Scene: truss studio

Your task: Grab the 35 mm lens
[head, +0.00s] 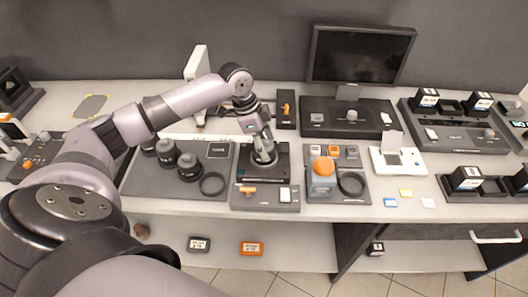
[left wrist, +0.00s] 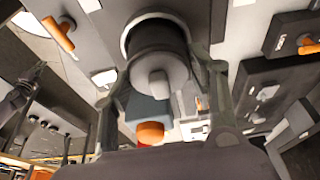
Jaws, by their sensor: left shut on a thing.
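My left gripper (head: 262,146) is over the dark square station (head: 279,183) in the middle of the bench, pointing down. In the left wrist view my left gripper (left wrist: 165,100) has its two fingers on either side of a dark cylindrical lens (left wrist: 157,48) with a grey end, and is shut on it. No focal length can be read on it. In the head view the fingers mostly hide it. Several black lenses (head: 188,168) stand on the dark grey mat (head: 150,184) left of the gripper. My right gripper is not in view.
A blue-grey bottle with an orange top (head: 321,178) stands close to the right of the gripper, beside a black ring (head: 351,184). Another black ring (head: 212,184) lies on the left mat. A monitor (head: 359,55) stands at the back. The bench front edge is near.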

